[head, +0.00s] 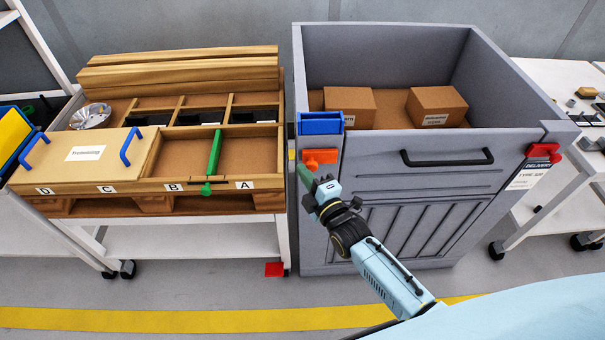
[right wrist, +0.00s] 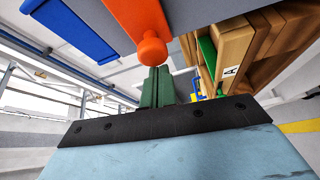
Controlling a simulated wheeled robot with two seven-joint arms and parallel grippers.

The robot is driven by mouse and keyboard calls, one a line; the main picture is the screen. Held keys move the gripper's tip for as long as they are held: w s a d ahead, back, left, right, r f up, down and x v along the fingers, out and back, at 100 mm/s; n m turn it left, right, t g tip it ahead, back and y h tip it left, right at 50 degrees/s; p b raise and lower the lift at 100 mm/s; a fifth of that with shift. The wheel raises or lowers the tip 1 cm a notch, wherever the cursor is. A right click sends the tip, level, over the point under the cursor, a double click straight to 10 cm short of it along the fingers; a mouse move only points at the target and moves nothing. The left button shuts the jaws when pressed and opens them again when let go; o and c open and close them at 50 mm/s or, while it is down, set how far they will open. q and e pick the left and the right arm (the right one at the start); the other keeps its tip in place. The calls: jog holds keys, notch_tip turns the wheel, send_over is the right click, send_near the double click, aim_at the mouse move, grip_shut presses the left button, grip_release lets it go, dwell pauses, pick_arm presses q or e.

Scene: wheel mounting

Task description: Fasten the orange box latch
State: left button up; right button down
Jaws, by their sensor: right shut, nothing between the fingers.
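The orange box latch (head: 322,156) is on the front left corner of the grey box (head: 385,150), just below a blue block. In the right wrist view the latch is an orange bar (right wrist: 130,14) ending in a round orange knob (right wrist: 152,51). My right gripper (head: 303,174) is at the box's left front edge, just below the latch. Its green fingers (right wrist: 157,72) are shut together with nothing between them, tips just under the knob. I cannot tell whether they touch it. My left gripper is not in view.
The blue block (head: 320,123) sits above the latch; a red latch (head: 543,152) is at the box's right. A black handle (head: 447,158) crosses the front. Left stands a cart with a wooden organizer (head: 160,185) and green bar (head: 214,153). Two cartons (head: 436,106) lie inside the box.

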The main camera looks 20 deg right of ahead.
jog(key=shift+d, duration=0.1)
jog(key=d, duration=0.2)
jog(key=s+d+p, duration=0.1)
jog(key=d, duration=0.1)
jog(key=shift+s+d, duration=0.2)
jog(key=shift+d, duration=0.15)
jog(key=p, duration=0.1)
send_near(313, 158)
jog(key=s+a, duration=0.3)
jog(key=s, duration=0.2)
jog(key=shift+s+d+r, duration=0.1)
jog(key=shift+s+d, duration=0.05)
dwell(0.4)
